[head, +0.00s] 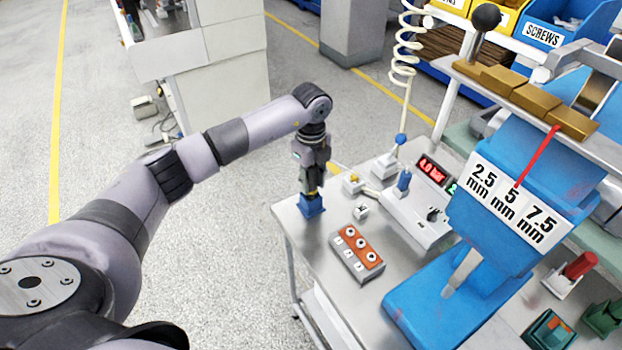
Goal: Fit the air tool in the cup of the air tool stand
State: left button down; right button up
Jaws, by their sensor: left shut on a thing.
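My left gripper (312,186) points down over the far left corner of the metal bench. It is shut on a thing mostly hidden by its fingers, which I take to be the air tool. Directly below the fingertips is a blue block (311,206), which looks like the air tool stand. Its cup opening is hidden under the gripper, so I cannot tell whether the tool is in the cup or just above it. A short yellow piece (340,168) shows right of the gripper; I cannot tell what it belongs to. My right gripper is not in view.
An orange-topped button box (357,252) stands in front on the bench (330,212). A white device with a red display (432,170) is to the right, under a coiled hose (405,45). A large blue press (535,180) fills the right side. Open floor lies left.

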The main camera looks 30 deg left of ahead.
pick_arm(q)
jog(key=shift+f, duration=0.25)
jog(key=c, duration=1.2)
grip_release()
notch_tip(320, 180, up, 12)
jog(key=shift+o, duration=0.4)
jog(key=o, duration=0.9)
